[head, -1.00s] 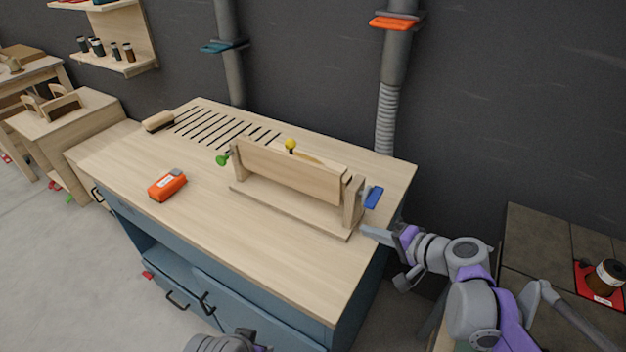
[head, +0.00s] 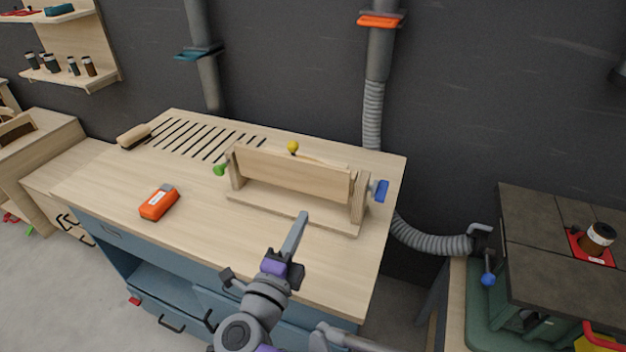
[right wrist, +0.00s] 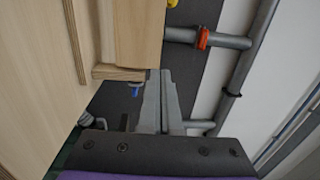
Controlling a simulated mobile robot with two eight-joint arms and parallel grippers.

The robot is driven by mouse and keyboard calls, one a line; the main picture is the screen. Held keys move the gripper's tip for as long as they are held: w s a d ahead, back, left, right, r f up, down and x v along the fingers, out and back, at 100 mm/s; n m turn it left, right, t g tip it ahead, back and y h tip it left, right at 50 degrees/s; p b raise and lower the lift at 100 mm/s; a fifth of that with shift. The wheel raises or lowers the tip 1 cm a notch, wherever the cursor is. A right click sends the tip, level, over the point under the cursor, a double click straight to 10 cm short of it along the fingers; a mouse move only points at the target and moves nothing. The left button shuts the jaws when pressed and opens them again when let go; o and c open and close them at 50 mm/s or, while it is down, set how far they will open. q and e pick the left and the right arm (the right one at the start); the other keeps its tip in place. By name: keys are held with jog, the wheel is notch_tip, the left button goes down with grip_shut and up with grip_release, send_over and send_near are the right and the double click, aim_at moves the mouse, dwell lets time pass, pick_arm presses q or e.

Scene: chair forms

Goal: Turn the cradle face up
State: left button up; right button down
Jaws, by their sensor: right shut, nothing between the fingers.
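The cradle (head: 290,174) is a long pale wooden trough or board slung between two wooden uprights on a flat base (head: 290,212) on the workbench. A green knob (head: 220,169) is at its left end, a blue handle (head: 381,190) at its right end. A yellow knob (head: 293,147) stands up behind the board. I cannot see into the cradle's far side. My right gripper (head: 303,216) is shut and empty, in front of the base, its fingers pointing toward the cradle. In the right wrist view the fingers (right wrist: 159,75) overlap the cradle's wooden parts (right wrist: 139,35); contact is unclear.
An orange device (head: 159,203) lies on the bench left of the cradle. A brush (head: 134,137) lies beside the slotted area at the back left. A hose (head: 430,243) runs off the bench's right side toward a dark-topped machine (head: 550,235).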

aim_at(331, 170)
jog(key=shift+m+h, duration=0.3)
jog(key=x, duration=1.3)
jog(key=shift+w+d, duration=0.15)
jog(key=shift+d, duration=0.15)
jog(key=shift+w+d+r+p, duration=0.2)
jog(key=shift+w+r+p, duration=0.2)
jog(key=shift+r, duration=0.1)
